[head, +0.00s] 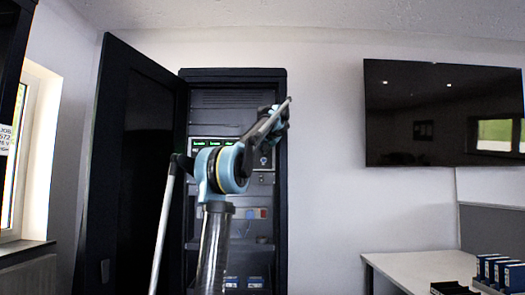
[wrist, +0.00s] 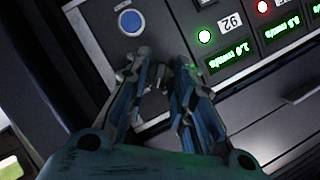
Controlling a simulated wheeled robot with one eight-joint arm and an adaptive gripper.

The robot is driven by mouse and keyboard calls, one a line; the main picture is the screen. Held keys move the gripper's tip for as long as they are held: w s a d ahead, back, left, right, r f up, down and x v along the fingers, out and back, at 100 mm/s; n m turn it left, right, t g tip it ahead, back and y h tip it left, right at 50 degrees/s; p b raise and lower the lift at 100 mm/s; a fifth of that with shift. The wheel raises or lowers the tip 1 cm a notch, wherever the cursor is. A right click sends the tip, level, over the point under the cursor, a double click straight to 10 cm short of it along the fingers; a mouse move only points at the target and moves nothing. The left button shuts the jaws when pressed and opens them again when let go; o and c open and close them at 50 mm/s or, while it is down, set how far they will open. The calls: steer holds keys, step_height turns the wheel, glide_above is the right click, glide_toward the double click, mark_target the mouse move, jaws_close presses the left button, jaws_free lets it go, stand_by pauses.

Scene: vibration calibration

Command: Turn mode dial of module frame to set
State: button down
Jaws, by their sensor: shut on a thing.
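The module frame (wrist: 232,95) fills the upper right of the wrist view as a grey panel with lit green readouts. In the head view its green displays (head: 215,143) show inside the open cabinet. My gripper (wrist: 163,72) reaches over the panel face, its two fingers closed in on a small dark grey part, which I take to be the mode dial (wrist: 160,76). The fingers hide most of the dial, and its pointer and markings cannot be read. In the head view the fingertips are hard to make out beside the arm.
A round blue button (wrist: 130,20) sits on the panel near the fingers. The cabinet door (head: 128,165) stands open at the left. A white table (head: 420,267) with blue boxes (head: 497,270) is at the right, below a wall screen (head: 440,112).

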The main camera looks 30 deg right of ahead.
steer(key=shift+f+m+t+y, duration=0.15)
steer(key=shift+m+t+y, duration=0.45)
steer(key=shift+m, duration=0.8)
steer(key=c, duration=1.7)
jaws_free()
steer(key=v, duration=1.1)
steer(key=shift+s+a+f, duration=0.1)
steer(key=shift+s, duration=0.35)
steer(key=shift+a, duration=0.1)
